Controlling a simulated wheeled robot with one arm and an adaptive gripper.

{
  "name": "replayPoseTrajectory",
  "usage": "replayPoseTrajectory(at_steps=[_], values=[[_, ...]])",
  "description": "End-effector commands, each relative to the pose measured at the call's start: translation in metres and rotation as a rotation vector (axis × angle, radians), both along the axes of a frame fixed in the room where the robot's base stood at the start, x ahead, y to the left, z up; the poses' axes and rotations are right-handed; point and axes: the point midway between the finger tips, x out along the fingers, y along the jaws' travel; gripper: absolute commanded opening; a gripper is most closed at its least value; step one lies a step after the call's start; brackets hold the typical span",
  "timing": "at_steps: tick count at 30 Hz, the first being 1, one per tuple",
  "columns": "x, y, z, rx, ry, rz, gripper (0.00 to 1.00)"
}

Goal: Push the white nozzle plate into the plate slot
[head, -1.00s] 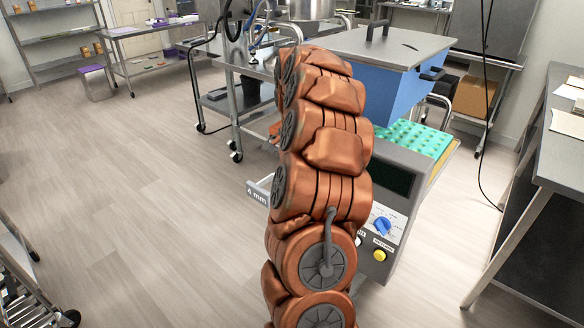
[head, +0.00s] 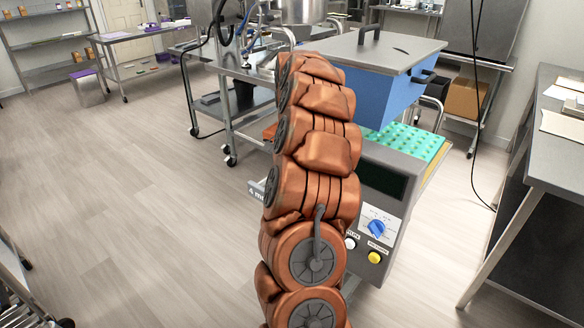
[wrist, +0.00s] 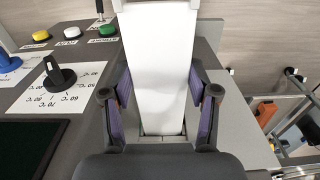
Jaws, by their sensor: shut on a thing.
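The white nozzle plate (wrist: 157,60) is a long, flat white piece in the wrist view, running up the middle between my gripper's fingers. My gripper (wrist: 159,78) has dark fingers with purple pads on both sides of the plate and is shut on it. In the head view a light end with an "mm" label (head: 257,191), probably the same plate, sticks out left of the depositor (head: 385,180), partly behind my arm. My gripper is hidden in the head view. I cannot make out the plate slot or how deep the plate sits.
The control panel has a blue knob (head: 376,228) and a yellow button (head: 375,257); a black dial (wrist: 59,75) shows in the wrist view. A blue hopper (head: 388,88) and green mould tray (head: 412,140) are behind. A steel table (head: 556,148) stands right.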

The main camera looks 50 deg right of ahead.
Motion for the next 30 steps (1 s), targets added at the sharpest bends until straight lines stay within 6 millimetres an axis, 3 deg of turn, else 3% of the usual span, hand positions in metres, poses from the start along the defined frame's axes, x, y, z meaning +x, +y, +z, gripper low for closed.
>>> replayPoseTrajectory(at_steps=[30], values=[[0.000, -0.029, 0.000, -0.002, -0.001, 0.000, 0.00]])
